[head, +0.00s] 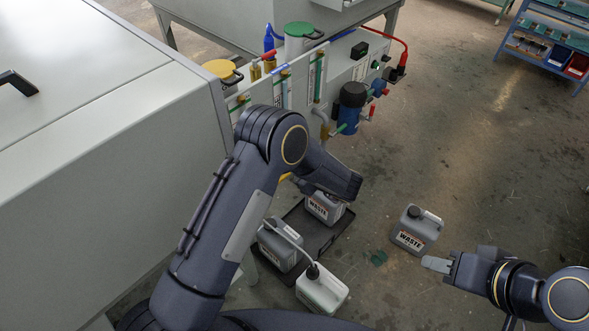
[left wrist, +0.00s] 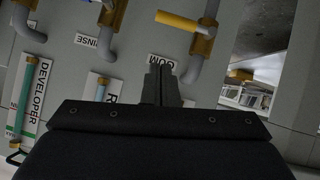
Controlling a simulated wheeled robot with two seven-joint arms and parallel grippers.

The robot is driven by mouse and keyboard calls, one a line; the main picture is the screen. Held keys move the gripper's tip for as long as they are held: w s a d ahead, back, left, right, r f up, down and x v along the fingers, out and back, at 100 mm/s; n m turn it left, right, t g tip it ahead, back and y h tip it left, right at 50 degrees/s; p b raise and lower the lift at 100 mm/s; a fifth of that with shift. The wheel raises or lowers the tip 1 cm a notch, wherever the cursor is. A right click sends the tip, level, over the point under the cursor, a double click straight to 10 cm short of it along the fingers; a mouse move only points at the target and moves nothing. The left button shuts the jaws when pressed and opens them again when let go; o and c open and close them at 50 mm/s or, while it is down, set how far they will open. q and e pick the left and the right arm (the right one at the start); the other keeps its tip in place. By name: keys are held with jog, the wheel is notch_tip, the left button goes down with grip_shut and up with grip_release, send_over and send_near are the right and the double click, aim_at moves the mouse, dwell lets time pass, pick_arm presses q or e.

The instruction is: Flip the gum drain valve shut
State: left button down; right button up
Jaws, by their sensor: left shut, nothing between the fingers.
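The gum drain valve's yellow handle (left wrist: 178,21) lies crosswise at the end of a grey pipe (left wrist: 207,42) in the left wrist view. The upside-down GUM label (left wrist: 160,62) is just below it. My left gripper (left wrist: 161,82) is shut and empty, its fingertips in front of the label's lower edge and apart from the handle in the picture. In the head view my left arm covers most of the valve area, and its fingertips are hidden. My right gripper (head: 437,264) is low at the right, seen edge-on, so its opening is unclear.
Several waste containers (head: 320,208) stand around a black tray (head: 333,232). Another waste container (head: 415,232) stands on the floor near my right gripper. The large grey machine (head: 120,150) fills the left.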

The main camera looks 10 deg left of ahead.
pick_arm(q)
jog(key=v, duration=0.5)
jog(key=shift+d+r, duration=0.15)
jog(key=shift+d, duration=0.25)
jog(key=shift+d, duration=0.1)
